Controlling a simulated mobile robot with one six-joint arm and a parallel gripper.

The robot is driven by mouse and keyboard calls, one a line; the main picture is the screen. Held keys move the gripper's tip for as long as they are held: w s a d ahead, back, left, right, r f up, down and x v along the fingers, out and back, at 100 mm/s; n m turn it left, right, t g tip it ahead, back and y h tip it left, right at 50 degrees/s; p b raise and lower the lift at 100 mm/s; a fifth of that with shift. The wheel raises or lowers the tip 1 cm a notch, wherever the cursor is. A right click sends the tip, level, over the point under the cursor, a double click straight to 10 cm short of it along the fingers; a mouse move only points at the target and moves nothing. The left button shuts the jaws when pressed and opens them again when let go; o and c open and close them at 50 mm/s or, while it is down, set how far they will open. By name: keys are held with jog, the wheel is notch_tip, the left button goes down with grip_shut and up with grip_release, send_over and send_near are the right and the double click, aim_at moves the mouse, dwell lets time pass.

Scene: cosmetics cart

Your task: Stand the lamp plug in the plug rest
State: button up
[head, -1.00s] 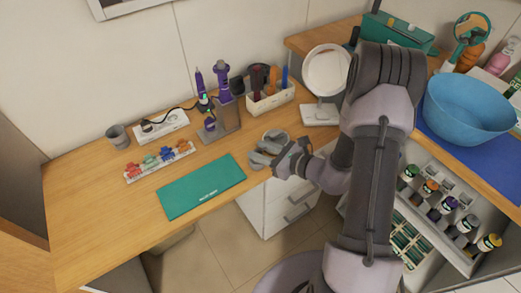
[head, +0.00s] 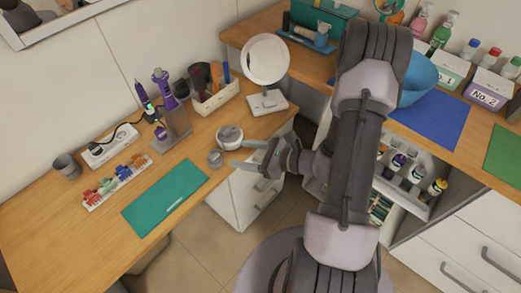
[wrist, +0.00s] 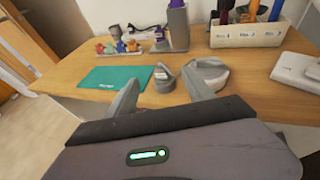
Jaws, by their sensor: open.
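A dark plug (head: 97,150) sits at the left end of the white power strip (head: 111,146), with a black cable running right to the holder with the purple tools. I cannot tell whether it is the lamp plug. The round white lamp or mirror (head: 265,60) stands on its base at the desk's back right. No plug rest can be made out for certain. A small grey piece (head: 216,158) and a round grey-white dish-like piece (head: 230,135) stand near the front edge. My gripper (head: 239,153) is open and empty, its fingers pointing at these two pieces, which show between and beyond the fingertips in the wrist view.
A green mat (head: 165,196), a rack of colored clips (head: 117,181) and a grey cup (head: 67,166) lie to the left. The tool holder (head: 172,130) and a white bin (head: 214,95) stand behind. Bare desk lies at the front left.

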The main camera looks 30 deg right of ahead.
jog(key=p+v, duration=0.1)
jog(key=v, duration=0.6)
dwell(0.5)
jog(key=s+a+r+n+g, duration=0.3)
jog(key=a+r+n+g, duration=0.6)
jog(key=a+r+n, duration=0.3)
jog(key=s+a+r+n+t+h, duration=0.3)
jog(key=s+r+n+h, duration=0.4)
jog(key=r+n, duration=0.4)
jog(key=shift+s+r+n, duration=0.4)
jog(key=shift+s+r, duration=0.15)
jog(key=shift+c, duration=0.2)
